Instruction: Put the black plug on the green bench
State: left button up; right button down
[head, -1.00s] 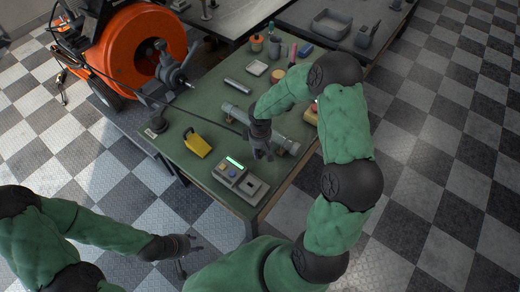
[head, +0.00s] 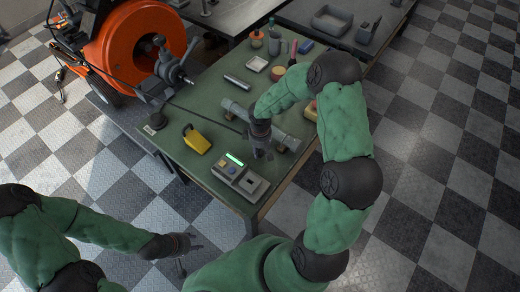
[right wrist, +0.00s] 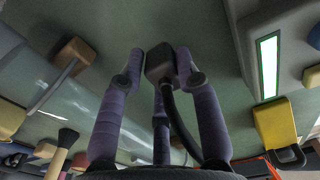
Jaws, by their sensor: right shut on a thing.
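The black plug (right wrist: 158,62) is a dark block with a black cable, seen in the right wrist view between the purple fingers of my right gripper (right wrist: 160,66). The gripper is shut on it, over the green surface; whether the plug touches that surface I cannot tell. In the head view my right gripper (head: 258,150) is over the front part of the green bench (head: 215,145), in front of a grey pipe, and the plug is hard to make out. My left gripper (head: 188,248) is empty and looks open, low at the front left, away from the bench.
A grey device with a green display (head: 240,176) stands at the bench's front corner. The grey pipe (head: 290,142) is beside my right gripper. An orange drum machine (head: 140,42) stands behind left.

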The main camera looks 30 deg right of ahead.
jog(key=shift+f, duration=0.35)
jog(key=c, duration=0.8)
grip_release()
jog(key=shift+r, duration=0.1)
notch_tip(320, 180, up, 12)
